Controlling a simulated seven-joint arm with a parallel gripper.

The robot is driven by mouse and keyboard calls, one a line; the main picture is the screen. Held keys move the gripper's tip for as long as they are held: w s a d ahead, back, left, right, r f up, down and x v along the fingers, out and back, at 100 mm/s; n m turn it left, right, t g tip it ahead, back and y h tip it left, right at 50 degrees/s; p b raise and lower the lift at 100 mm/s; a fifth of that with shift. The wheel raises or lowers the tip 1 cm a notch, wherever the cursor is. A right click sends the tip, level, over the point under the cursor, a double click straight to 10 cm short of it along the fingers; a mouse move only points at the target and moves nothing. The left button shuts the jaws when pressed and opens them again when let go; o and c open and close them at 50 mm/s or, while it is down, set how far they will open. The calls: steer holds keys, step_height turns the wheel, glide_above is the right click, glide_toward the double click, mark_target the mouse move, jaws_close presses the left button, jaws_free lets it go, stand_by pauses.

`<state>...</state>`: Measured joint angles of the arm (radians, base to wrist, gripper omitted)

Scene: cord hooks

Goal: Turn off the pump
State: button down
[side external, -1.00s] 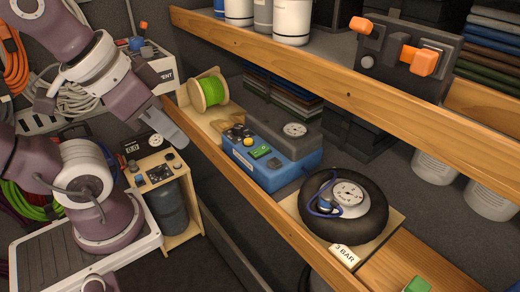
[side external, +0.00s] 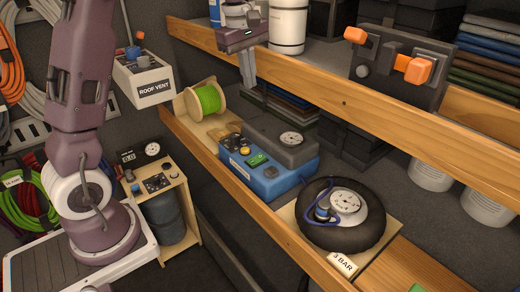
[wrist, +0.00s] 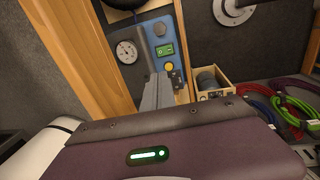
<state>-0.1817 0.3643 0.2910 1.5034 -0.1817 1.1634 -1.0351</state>
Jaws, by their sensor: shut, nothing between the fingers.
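The pump (side external: 268,182) is a blue box with a grey top on the middle shelf. Its panel has a green switch (side external: 257,160), a yellow button (side external: 245,150) and a dial gauge (side external: 291,139). The wrist view also shows the green switch (wrist: 165,49), yellow button (wrist: 169,66) and gauge (wrist: 126,52). My gripper (side external: 250,84) is shut and empty, pointing down, and appears above the pump in the side view, apart from it. In the wrist view its fingers (wrist: 158,82) stand just below the panel and cover part of it.
A black tyre (side external: 325,240) with a gauge and blue hose lies right of the pump, with a "3 BAR" tag (side external: 342,264). A green spool (side external: 207,99) stands left. The upper wooden shelf edge (side external: 300,92) runs close by my gripper and carries canisters and an orange-handled box (side external: 400,72).

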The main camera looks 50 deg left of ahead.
mark_target(261, 157)
steer(key=shift+w+a+f, duration=0.2)
steer(key=w+f, duration=0.1)
steer(key=f, duration=0.7)
steer(key=w+f, duration=0.1)
steer(key=f, duration=0.7)
steer(key=w+f, duration=0.1)
steer(key=f, duration=0.6)
steer(key=shift+w+f, duration=0.15)
steer(key=shift+f, duration=0.25)
steer(key=shift+f, duration=0.2)
